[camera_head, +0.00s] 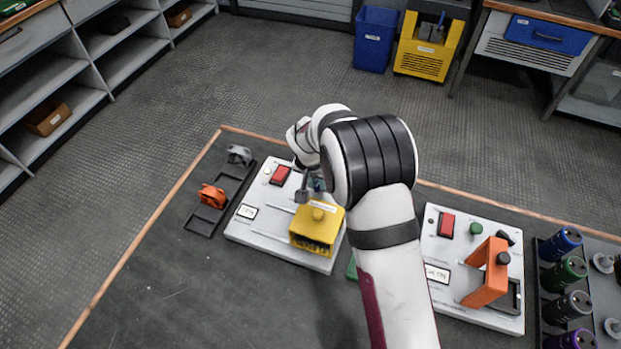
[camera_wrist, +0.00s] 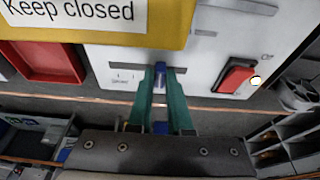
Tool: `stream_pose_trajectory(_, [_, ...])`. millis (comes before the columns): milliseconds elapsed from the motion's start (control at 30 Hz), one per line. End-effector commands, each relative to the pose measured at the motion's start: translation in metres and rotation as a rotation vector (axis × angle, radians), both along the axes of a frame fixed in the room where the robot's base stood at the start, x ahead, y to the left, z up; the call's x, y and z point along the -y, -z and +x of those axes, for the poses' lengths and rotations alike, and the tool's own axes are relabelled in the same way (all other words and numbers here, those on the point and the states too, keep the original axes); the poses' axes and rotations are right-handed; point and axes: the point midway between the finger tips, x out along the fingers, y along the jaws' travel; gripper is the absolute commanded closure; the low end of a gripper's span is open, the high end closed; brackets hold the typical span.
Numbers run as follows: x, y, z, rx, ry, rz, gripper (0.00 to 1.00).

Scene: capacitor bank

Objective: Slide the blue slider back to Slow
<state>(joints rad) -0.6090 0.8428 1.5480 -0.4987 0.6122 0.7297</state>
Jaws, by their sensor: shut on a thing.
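The blue slider (camera_wrist: 160,72) sits in a dark slot (camera_wrist: 112,67) on a white panel (camera_head: 258,233), seen close in the wrist view. My gripper (camera_wrist: 161,76) has its teal fingers shut on the slider from both sides. The slider is near the right end of the visible slot, and small print (camera_wrist: 122,81) too fine to read lies below the slot's left part. In the head view my arm covers the slider, and only a little of my gripper (camera_head: 318,184) shows behind the yellow cover.
The yellow cover (camera_head: 317,228), labelled "Keep closed" in the wrist view, stands close to my fingers. A red switch (camera_head: 281,175) is on the same panel. A second white panel (camera_head: 447,247) with an orange handle (camera_head: 486,272) is to the right. A black tray (camera_head: 205,214) lies left.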

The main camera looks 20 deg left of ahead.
Motion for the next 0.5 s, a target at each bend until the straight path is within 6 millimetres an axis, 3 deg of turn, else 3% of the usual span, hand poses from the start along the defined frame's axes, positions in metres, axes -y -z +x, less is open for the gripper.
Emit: stream_pose_trajectory(500, [0.037, -0.001, 0.001, 0.001, 0.001, 0.0, 1.0])
